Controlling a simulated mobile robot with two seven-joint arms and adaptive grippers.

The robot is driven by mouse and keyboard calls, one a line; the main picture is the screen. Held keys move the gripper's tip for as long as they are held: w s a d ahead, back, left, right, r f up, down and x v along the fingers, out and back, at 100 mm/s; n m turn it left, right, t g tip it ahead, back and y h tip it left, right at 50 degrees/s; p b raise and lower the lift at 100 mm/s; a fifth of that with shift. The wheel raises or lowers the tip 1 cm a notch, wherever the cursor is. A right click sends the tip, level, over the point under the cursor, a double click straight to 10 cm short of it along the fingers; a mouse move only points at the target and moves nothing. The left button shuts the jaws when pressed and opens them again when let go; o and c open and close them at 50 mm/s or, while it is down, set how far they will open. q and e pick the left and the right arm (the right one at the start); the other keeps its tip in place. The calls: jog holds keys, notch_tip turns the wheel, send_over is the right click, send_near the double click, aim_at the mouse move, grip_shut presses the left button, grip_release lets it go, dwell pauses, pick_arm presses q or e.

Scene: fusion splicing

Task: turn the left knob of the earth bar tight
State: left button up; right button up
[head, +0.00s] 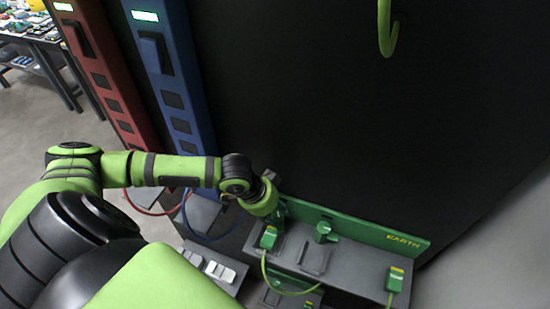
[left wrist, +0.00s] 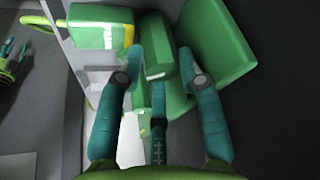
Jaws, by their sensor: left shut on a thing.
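The green earth bar (head: 375,231), marked EARTH, stands along the back of a grey ledge at the lower right of the head view. My left gripper (head: 277,211) is at its left end and hides most of the left knob there. The other knob (head: 325,232) stands free to the right. My right gripper is not in view.
A green plug (head: 268,238) with a cable sits just in front of my left gripper; it also shows in the left wrist view (left wrist: 97,28). Another green plug (head: 396,279) is at the right. Red (head: 103,75) and blue (head: 172,75) posts stand to the left.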

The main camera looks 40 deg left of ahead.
pick_arm(q)
jog(key=shift+a, duration=0.1)
jog(key=o, duration=0.8)
